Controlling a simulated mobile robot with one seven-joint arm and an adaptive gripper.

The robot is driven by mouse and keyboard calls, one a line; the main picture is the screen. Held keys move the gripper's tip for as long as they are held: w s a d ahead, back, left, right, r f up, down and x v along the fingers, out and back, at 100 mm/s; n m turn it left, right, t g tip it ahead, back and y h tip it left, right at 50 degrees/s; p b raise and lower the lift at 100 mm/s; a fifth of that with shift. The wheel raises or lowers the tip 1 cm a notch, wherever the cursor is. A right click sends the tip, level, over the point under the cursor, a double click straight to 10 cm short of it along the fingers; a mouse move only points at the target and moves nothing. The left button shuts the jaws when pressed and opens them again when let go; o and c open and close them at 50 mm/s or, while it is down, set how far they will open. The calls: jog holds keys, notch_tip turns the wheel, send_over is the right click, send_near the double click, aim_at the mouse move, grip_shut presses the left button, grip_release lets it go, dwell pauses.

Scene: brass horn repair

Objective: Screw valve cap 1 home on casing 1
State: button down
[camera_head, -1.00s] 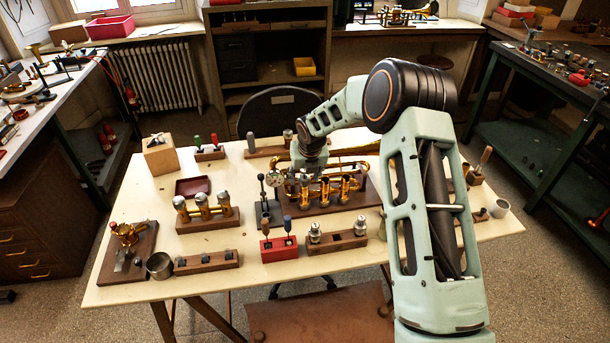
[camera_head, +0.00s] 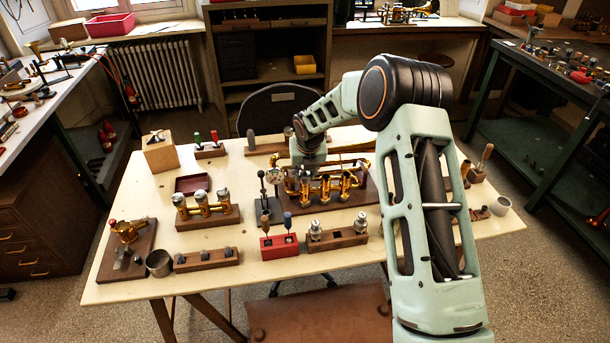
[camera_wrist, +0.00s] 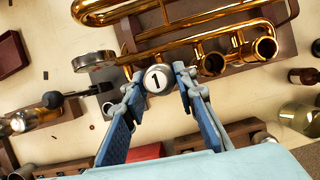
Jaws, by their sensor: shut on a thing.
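Valve cap 1 (camera_wrist: 156,79), a round silver cap with a white face marked "1", sits between the fingertips of my gripper (camera_wrist: 158,76) in the wrist view. The fingers are shut on its sides. It is in line with the two open brass casings (camera_wrist: 238,56) on its right, at the place of casing 1. Casing 1 is mostly hidden under the cap, and I cannot tell how far down the cap sits. In the head view the brass horn (camera_head: 325,187) stands on a wooden base, with my wrist above its left part.
A round dial gauge (camera_head: 273,176) on a stand is close to the left of the horn; it also shows in the wrist view (camera_wrist: 93,61). A red block with two drivers (camera_head: 278,245) and a wooden block with silver parts (camera_head: 338,240) stand in front.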

jog(key=shift+a+f+m+h+b, duration=0.1)
jog(key=shift+m+h+b, duration=0.6)
jog(key=shift+m+b, duration=0.95)
jog(key=shift+m, duration=0.55)
jog(key=m+h, duration=0.1)
jog(key=m, duration=0.1)
jog(key=shift+a+m+b, duration=0.15)
jog(key=shift+m+b, duration=0.15)
jog(key=shift+m, duration=0.1)
jog(key=shift+m+g+h, duration=0.4)
jog(key=shift+m+h, duration=0.2)
jog(key=shift+m, duration=0.6)
